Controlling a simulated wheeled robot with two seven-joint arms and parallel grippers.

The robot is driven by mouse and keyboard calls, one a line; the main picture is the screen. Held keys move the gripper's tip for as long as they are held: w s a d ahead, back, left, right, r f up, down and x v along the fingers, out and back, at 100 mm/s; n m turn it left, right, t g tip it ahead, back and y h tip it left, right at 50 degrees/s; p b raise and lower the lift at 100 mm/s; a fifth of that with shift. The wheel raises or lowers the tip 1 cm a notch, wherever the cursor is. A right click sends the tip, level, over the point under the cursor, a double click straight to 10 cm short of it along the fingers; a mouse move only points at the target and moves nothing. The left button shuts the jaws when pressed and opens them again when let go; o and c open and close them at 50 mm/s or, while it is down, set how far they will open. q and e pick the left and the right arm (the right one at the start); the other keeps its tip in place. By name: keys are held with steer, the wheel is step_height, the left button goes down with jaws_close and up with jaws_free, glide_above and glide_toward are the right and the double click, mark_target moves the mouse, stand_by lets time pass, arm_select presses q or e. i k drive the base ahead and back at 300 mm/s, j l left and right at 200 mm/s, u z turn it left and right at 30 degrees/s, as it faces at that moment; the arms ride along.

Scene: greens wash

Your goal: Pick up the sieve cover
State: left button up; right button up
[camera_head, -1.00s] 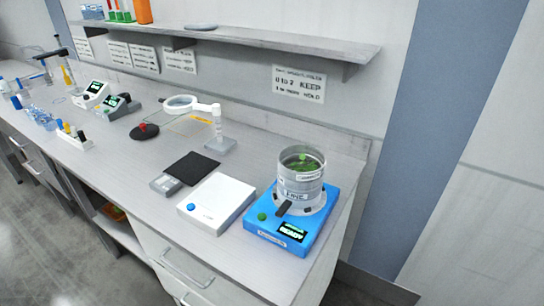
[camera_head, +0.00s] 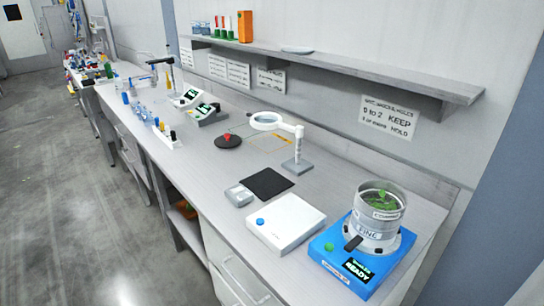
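A steel sieve stack (camera_head: 377,222) stands upright on a blue shaker (camera_head: 352,255) at the near right end of the bench. It is labelled FINE, and green matter shows at its top; I cannot tell whether a clear cover lies over it. A dark round disc with a red knob (camera_head: 228,141) lies flat on the bench left of the magnifier. I cannot tell which of these is the sieve cover. Neither of my grippers is in view.
A white box with a blue button (camera_head: 286,229), a black mat (camera_head: 267,183) and a small grey device (camera_head: 239,195) lie left of the shaker. A ring magnifier on a stand (camera_head: 296,165) is behind them. The wall shelf (camera_head: 400,80) overhangs the bench's back.

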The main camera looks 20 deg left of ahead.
mark_target(227, 141)
steer(key=i+j, duration=0.1)
steer(key=j, duration=0.35)
steer(key=i+j, duration=0.1)
steer(key=j, duration=0.3)
steer(key=i+j, duration=0.1)
steer(key=j, duration=0.35)
steer(key=i+j, duration=0.1)
steer(key=j, duration=0.35)
